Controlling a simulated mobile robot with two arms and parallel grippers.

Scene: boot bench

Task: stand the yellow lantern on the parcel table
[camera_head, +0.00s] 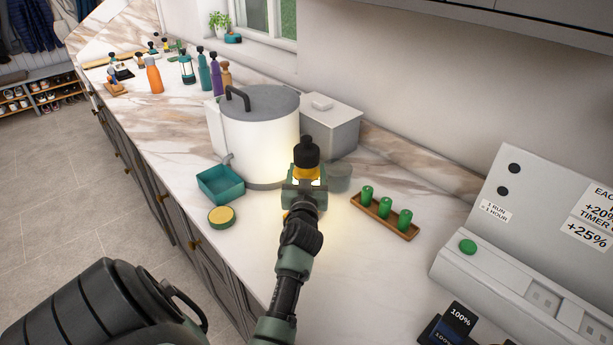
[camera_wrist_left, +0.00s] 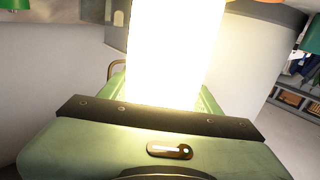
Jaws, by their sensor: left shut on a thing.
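The yellow lantern (camera_head: 306,173) has a black top and is lit. It stands upright in my left gripper (camera_head: 304,190), over the marble counter in front of the large white pot. My left gripper is shut on it; the jaws hide its lower part, so I cannot tell whether it touches the counter. In the left wrist view the lantern (camera_wrist_left: 175,50) is a bright white glow between the jaws. I cannot make out the parcel table in either view. My right gripper is not in view.
The white pot (camera_head: 259,145) and a grey box (camera_head: 330,128) stand behind the lantern. A teal tray (camera_head: 221,184) and a yellow-topped round tin (camera_head: 221,216) lie left. A wooden rack (camera_head: 384,217) with green cylinders is right. Several bottles stand farther back. The front counter (camera_head: 350,270) is clear.

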